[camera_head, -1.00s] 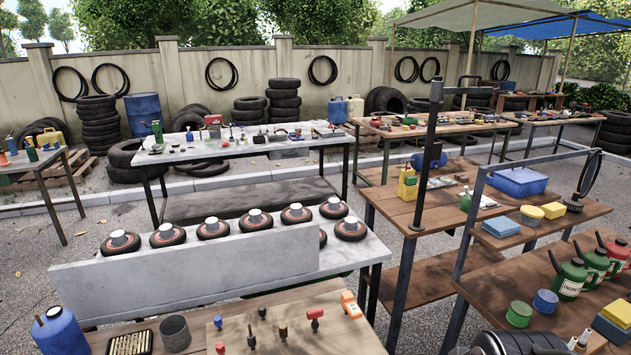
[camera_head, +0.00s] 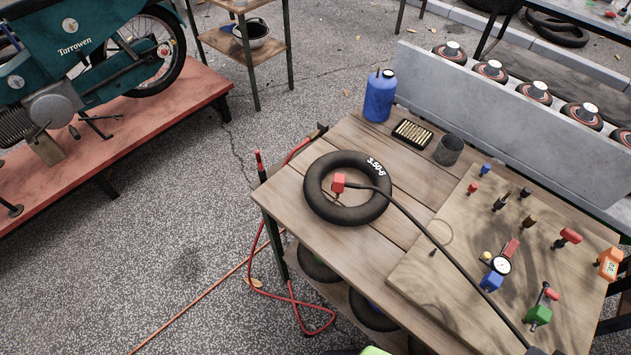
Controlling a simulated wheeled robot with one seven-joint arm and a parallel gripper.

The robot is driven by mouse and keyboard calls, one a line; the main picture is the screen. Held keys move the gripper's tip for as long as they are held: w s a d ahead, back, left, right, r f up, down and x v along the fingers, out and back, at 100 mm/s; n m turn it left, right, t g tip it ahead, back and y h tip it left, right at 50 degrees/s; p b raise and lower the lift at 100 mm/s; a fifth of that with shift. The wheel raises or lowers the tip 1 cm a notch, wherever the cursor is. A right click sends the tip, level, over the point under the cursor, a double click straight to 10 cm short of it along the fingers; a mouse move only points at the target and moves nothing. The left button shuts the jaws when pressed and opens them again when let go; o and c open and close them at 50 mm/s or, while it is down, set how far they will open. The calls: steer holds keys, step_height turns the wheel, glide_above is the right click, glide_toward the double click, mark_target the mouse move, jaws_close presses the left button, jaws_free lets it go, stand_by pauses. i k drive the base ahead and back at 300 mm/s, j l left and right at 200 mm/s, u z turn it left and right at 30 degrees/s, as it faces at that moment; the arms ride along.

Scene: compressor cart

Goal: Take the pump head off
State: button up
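A black inner tube (camera_head: 318,205) marked 3.50-6 lies flat on the wooden table (camera_head: 300,236) in the head view. A small red pump head (camera_head: 339,181) sits at the tube's inner edge, toward its middle. Any valve under the pump head is hidden. A black hose (camera_head: 425,232) runs from the pump head across the tube and table to the lower right edge of the picture. My gripper is not in view.
A board (camera_head: 440,282) on the right holds several small fittings and a round gauge (camera_head: 501,265). A blue bottle (camera_head: 380,97), a tray of brass pieces (camera_head: 412,133) and a grey cup (camera_head: 448,150) stand behind. A red hose (camera_head: 253,262) hangs off the left side. Bare planks lie left of the board.

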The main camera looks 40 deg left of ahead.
mark_target(338, 183)
steer(key=j+u, duration=0.15)
steer(key=u, duration=1.45)
